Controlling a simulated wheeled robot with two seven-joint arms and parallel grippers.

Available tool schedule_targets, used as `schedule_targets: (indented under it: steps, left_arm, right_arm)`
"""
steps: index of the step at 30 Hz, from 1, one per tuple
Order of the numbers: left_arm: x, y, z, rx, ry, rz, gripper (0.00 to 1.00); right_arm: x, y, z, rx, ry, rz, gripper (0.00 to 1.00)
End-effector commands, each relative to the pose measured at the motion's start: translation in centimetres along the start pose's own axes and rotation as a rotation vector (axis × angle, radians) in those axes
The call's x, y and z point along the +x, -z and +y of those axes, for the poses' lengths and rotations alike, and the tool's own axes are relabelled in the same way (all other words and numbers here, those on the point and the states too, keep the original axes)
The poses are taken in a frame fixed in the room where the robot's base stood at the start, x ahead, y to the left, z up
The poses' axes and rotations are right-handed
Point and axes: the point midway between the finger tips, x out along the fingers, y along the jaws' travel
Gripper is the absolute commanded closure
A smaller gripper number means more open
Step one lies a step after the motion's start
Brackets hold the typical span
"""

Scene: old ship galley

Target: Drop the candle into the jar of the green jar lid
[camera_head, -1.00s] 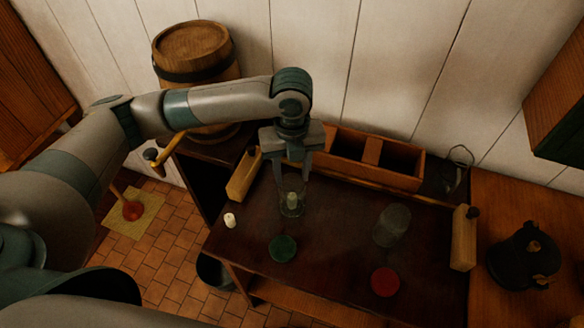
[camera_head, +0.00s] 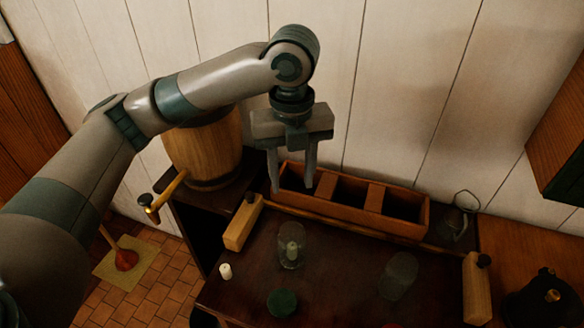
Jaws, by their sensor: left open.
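A pale green candle (camera_head: 292,251) stands inside a clear glass jar (camera_head: 291,261) on the dark table. The round green jar lid (camera_head: 282,302) lies flat in front of that jar. My left gripper (camera_head: 292,187) is open and empty, fingers pointing down, well above and behind the jar. A short white candle (camera_head: 225,271) stands by the table's left edge. A second clear jar (camera_head: 398,276) stands to the right and looks empty. The red lid (camera_head: 390,325) is mostly cut off at the bottom edge. My right gripper is not in view.
A wooden compartment box (camera_head: 350,207) sits at the table's back, partly behind my left fingers. Wooden blocks stand at the left (camera_head: 243,223) and right (camera_head: 477,290) sides. A barrel (camera_head: 203,152) stands behind my arm. The table between the two jars is clear.

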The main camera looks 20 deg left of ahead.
Motion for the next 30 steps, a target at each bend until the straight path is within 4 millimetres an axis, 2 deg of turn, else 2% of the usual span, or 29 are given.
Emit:
schedule_targets:
  steps: [3, 9, 30]
  left_arm:
    - [-1.5, -0.1, -0.1, -0.001, 0.001, -0.002, 0.59]
    - [-3.0, 0.0, 0.0, -0.001, 0.0, -0.001, 0.59]
    - [-3.1, 0.0, 0.0, 0.0, 0.0, 0.001, 0.59]
  right_arm:
    - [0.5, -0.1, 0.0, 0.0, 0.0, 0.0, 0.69]
    - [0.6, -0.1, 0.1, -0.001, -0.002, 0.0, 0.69]
    - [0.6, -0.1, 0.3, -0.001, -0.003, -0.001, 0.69]
